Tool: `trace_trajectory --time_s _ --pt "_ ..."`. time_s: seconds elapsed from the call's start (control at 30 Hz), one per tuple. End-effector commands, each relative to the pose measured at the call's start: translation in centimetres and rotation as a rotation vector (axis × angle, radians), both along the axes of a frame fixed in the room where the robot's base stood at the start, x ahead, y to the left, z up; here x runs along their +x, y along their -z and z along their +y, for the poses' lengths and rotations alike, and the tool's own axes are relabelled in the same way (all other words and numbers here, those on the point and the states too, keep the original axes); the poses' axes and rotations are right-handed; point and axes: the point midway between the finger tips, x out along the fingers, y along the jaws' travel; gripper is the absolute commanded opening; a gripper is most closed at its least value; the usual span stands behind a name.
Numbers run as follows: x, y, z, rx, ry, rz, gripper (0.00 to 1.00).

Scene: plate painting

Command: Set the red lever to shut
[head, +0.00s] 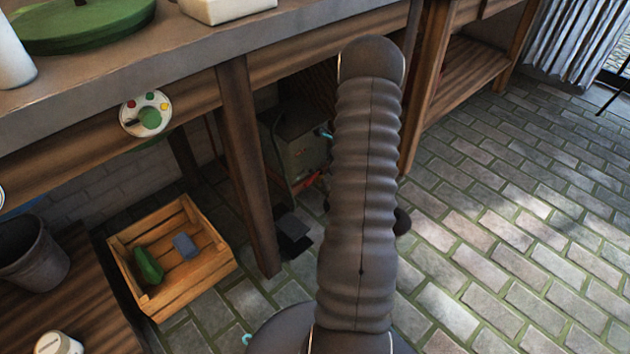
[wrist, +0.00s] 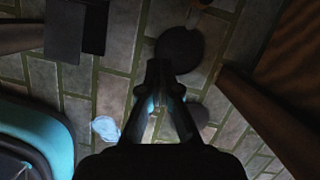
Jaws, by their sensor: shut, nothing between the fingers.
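The red lever (head: 314,180) shows in the head view as a small red bar low on a dark metal box (head: 297,147) under the workbench. My arm hides part of the box and perhaps part of the lever, so its exact setting cannot be told. My gripper is hidden behind my arm in the head view. In the wrist view my gripper (wrist: 159,68) is shut and empty, its fingertips together above the brick floor. The red lever does not show in the wrist view.
A wooden bench leg (head: 248,170) stands left of the box. A wooden crate (head: 203,278) holding a green and a blue thing sits on the floor. Black flat pieces (wrist: 64,30) and a dark round thing (wrist: 180,49) show in the wrist view. The floor at right is clear.

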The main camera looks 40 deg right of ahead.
Motion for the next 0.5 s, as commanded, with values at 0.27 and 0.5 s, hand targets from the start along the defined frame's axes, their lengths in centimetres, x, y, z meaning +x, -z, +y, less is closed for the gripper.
trace_trajectory --time_s 0.27,0.5 --pt "0.6 1.9 0.1 0.012 0.054 0.003 0.00" --pt "1.8 6.0 0.5 0.011 0.050 0.004 0.00"
